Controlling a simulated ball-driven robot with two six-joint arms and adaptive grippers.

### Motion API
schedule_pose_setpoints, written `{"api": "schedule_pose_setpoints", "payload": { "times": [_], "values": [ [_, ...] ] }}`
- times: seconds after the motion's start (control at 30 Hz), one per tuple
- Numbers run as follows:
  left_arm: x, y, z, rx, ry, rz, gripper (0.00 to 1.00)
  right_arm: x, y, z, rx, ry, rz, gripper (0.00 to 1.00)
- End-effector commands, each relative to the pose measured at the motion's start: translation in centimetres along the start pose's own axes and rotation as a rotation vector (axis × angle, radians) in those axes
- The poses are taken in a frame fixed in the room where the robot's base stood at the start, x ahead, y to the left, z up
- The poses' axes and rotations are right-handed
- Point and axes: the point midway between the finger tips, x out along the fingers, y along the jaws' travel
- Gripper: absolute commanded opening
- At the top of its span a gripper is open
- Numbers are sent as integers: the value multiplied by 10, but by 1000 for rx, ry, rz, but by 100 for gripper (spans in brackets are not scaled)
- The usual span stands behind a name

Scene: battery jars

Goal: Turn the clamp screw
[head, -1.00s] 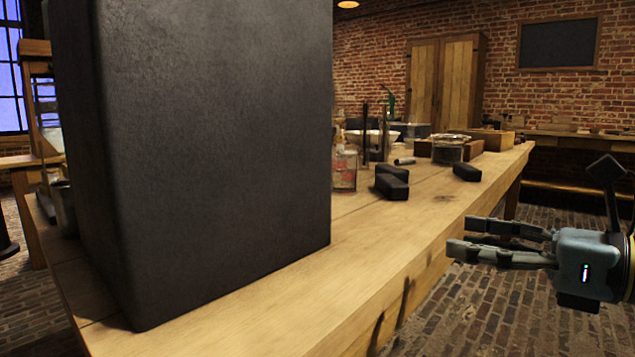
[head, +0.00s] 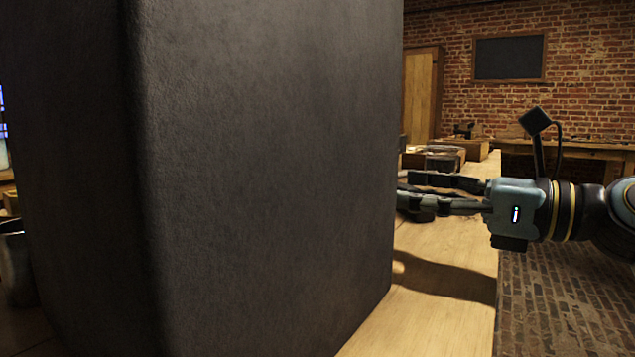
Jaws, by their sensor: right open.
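I cannot make out the clamp screw in this view. A large dark block (head: 270,180) stands upright on the wooden bench (head: 425,325) and fills the left and middle of the head view, hiding most of the bench top. My right gripper (head: 408,193) is over the bench at the block's right edge, its fingers pointing left. The fingers are apart with nothing seen between them. Their tips meet the block's edge in the picture; I cannot tell whether they touch it or pass behind it. My left gripper is not in view.
Beyond my right gripper, a glass vessel (head: 445,151) and a wooden box (head: 470,147) stand on the bench. The bench's right edge drops to a brick floor (head: 560,310). A strip of bench right of the block is bare.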

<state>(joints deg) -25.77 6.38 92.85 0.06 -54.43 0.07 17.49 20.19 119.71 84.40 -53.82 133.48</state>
Motion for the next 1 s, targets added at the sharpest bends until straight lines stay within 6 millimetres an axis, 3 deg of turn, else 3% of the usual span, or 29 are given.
{"api": "schedule_pose_setpoints", "payload": {
  "times": [0.17,0.5,0.6,1.0],
  "values": [
    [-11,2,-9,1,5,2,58,19,0,-1,2,-6,1,56],
    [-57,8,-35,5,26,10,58,82,0,-2,5,-5,1,56],
    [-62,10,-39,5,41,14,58,95,0,-2,4,-4,0,56],
    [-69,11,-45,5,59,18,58,106,0,0,1,0,0,56]
  ]
}}
